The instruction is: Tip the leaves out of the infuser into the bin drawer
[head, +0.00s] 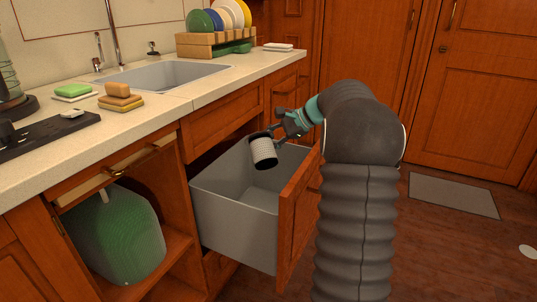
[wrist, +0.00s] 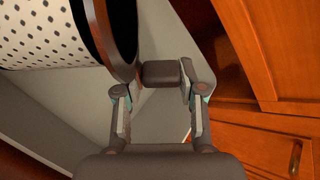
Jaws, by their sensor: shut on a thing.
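The infuser (head: 264,153) is a pale cylinder with dark holes and a dark rim. In the head view it hangs tilted over the open bin drawer (head: 235,218), with its dark-rimmed end upper. My gripper (head: 279,138) is beside that end, shut on the infuser's grey handle block. In the wrist view the infuser (wrist: 45,35) fills the upper left, and the handle block (wrist: 160,74) sits between my gripper's fingers (wrist: 158,85). The drawer's grey inside shows behind. I cannot see any leaves in the infuser or on the visible drawer floor.
The drawer's wooden front (head: 298,215) stands out from the cabinet beside my arm. Above are the worktop (head: 190,95), sink (head: 165,75) and dish rack (head: 215,43). A green container (head: 115,235) stands in the open cabinet at left. A grey mat (head: 452,194) lies on the floor.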

